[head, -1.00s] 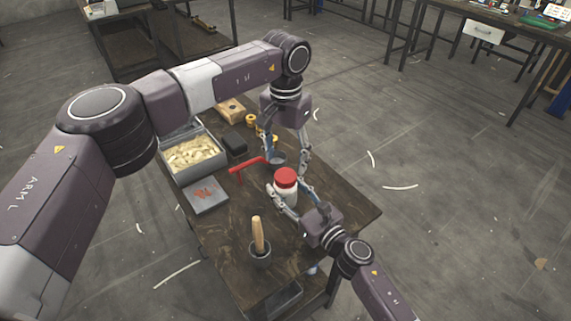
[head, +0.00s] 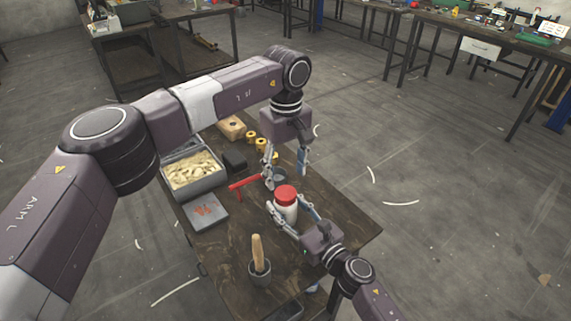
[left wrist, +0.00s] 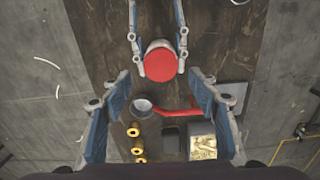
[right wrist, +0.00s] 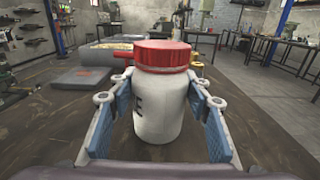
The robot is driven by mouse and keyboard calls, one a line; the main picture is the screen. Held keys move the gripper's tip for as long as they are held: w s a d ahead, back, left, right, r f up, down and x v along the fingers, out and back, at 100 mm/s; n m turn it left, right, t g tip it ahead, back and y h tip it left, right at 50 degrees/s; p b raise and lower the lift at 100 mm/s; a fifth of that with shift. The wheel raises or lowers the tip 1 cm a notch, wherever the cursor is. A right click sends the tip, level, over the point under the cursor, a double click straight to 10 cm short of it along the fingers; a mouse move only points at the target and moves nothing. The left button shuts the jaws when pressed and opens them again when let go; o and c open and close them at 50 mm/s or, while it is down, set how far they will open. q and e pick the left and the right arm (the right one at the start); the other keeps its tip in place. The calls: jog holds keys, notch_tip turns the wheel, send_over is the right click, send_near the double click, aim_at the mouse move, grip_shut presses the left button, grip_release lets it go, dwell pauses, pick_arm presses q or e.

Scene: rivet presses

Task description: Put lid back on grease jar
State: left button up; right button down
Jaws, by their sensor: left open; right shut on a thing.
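The grease jar is white with a dark letter on its side (right wrist: 158,108). It stands upright on the table. Its red lid (head: 286,192) sits on top of the jar, looking level in the right wrist view (right wrist: 162,54). My right gripper (right wrist: 160,100) is shut around the jar's body, one finger on each side. My left gripper (head: 286,172) is open and empty, above the table just beyond the jar. In the left wrist view the lid (left wrist: 160,65) lies beyond the open left fingers, apart from them. The lid's far side is hidden.
A small grey cup (left wrist: 143,105) and a red-handled tool (head: 245,183) lie close to the jar. A grey bin (head: 195,185), a flat grey box (head: 206,213), yellow rings (head: 260,144) and a mortar (head: 259,277) with wooden pestle stand around. The table's right side is clear.

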pick_arm(q)
jog(key=n, duration=0.5)
jog(key=shift+r+n, duration=0.2)
jog(key=shift+n, duration=0.2)
jog(key=n, duration=0.3)
jog(key=shift+r, duration=0.15)
jog(key=n, duration=0.4)
jog(key=shift+r, duration=0.1)
jog(key=n, duration=0.3)
jog(key=shift+r+n, duration=0.15)
jog(key=shift+n, duration=0.25)
jog(key=n, duration=0.7)
jog(key=shift+r, duration=0.25)
jog(key=n, duration=0.3)
jog(key=shift+r+n, duration=0.15)
jog(key=shift+n, duration=0.15)
jog(key=n, duration=0.5)
jog(key=shift+r, duration=0.15)
